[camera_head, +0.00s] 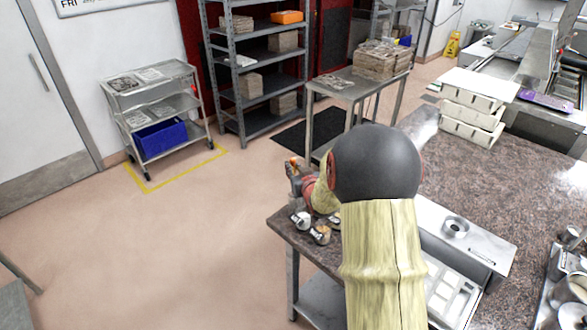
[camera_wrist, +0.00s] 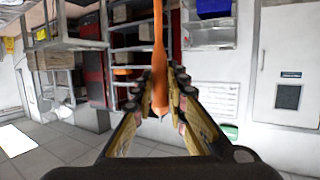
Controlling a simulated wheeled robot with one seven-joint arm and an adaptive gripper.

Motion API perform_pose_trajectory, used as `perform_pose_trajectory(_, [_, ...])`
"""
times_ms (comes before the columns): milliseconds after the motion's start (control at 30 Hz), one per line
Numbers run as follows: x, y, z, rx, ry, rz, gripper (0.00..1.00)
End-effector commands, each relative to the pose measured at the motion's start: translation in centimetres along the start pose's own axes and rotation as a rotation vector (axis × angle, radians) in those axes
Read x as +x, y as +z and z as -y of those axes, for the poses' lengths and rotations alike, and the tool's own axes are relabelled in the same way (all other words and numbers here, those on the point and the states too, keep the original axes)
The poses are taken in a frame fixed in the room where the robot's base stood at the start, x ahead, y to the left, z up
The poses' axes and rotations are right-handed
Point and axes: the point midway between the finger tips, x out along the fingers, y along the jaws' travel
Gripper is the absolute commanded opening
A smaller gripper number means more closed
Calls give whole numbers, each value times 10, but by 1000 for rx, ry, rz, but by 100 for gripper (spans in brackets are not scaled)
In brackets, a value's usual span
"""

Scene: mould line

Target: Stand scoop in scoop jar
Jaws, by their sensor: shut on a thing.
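An orange scoop (camera_wrist: 158,62) is held between the fingers of my gripper (camera_wrist: 165,88) in the wrist view, its long thin part pointing away from the palm. In the head view my gripper (camera_head: 304,182) is above the near left corner of the counter, partly hidden by my arm, and a small orange bit of the scoop (camera_head: 294,162) shows at its tip. Two small metallic vessels (camera_head: 300,219) (camera_head: 321,234) stand at the counter's corner below my gripper. I cannot tell whether either is the scoop jar.
The brown stone counter (camera_head: 475,180) carries stacked white trays (camera_head: 472,115), a steel box (camera_head: 490,252) with a round opening or ring on top, and metal bowls (camera_head: 570,290) at right. A steel table (camera_head: 345,88) with stacked items stands behind. Open floor lies left.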

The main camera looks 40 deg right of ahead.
Motion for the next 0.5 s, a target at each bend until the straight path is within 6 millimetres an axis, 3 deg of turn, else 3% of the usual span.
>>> perform_pose_trajectory(500, [11, 37, 0, 0, 0, 0, 0])
